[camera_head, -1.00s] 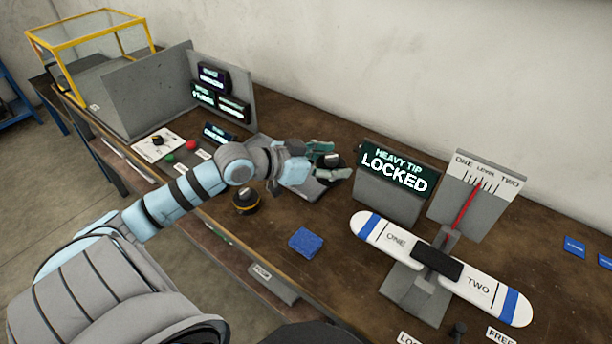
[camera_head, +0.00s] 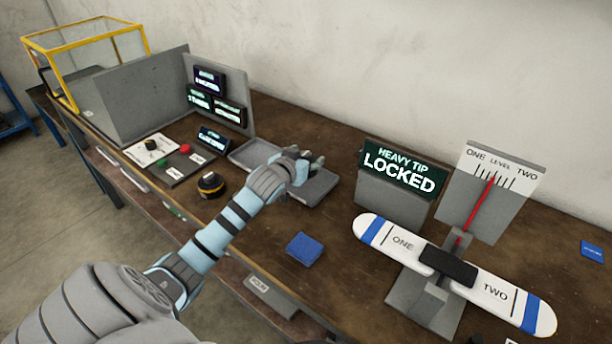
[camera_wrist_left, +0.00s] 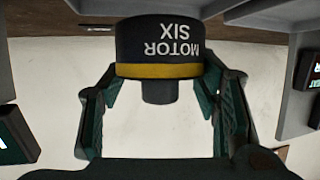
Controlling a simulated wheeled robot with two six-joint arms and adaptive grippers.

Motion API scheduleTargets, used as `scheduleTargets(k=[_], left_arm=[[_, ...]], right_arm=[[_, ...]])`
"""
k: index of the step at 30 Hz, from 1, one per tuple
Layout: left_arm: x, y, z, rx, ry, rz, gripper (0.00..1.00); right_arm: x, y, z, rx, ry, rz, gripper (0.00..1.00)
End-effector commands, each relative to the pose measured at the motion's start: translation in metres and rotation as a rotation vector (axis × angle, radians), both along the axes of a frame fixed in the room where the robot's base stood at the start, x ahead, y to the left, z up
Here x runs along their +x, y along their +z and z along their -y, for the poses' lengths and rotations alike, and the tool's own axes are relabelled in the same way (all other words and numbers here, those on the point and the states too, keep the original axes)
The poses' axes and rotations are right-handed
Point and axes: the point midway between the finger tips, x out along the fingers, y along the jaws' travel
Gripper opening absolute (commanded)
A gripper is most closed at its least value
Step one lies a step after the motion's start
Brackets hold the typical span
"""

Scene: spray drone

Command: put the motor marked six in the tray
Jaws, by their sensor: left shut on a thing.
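My left gripper (camera_head: 312,160) is over the grey tray (camera_head: 322,196), which lies on the bench left of the locked sign. In the left wrist view it is shut on the motor marked six (camera_wrist_left: 160,48), a black cylinder with a yellow band. The lettering shows upside down there, and the fingers stand on both sides. In the head view the gripper and wrist mostly hide the held motor. I cannot tell whether it touches the tray. My right gripper is not in view.
Another black motor with a yellow band (camera_head: 211,185) stands left of my arm. A blue pad (camera_head: 303,249) lies in front of the tray. The "HEAVY TIP LOCKED" sign (camera_head: 403,172) and a balance beam (camera_head: 450,265) stand to the right. Grey panels (camera_head: 155,98) stand to the left.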

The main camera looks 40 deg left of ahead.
Motion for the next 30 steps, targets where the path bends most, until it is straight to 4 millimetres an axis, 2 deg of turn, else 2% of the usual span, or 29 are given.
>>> scheduleTargets(k=[6, 13, 14, 16, 17, 26, 30], left_arm=[[0.000, -0.039, 0.000, 0.000, -0.001, 0.001, 0.07], [0.000, -0.041, 0.000, 0.001, -0.001, 0.002, 0.07], [-0.001, -0.043, 0.000, 0.001, 0.000, -0.001, 0.61], [-0.001, -0.042, 0.000, 0.001, 0.000, -0.001, 0.72], [-0.001, -0.042, 0.000, 0.001, 0.000, -0.001, 0.76], [-0.001, -0.041, 0.000, 0.001, 0.000, 0.000, 0.76], [-0.011, -0.036, 0.003, 0.001, -0.002, -0.001, 0.76]], right_arm=[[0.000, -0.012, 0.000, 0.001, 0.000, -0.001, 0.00], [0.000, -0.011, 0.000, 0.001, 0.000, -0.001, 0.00], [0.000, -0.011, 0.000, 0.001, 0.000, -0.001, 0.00], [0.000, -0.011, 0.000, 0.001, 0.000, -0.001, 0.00], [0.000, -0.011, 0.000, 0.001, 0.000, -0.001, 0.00], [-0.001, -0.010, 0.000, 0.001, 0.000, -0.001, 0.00], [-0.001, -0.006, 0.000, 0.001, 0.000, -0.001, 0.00]])
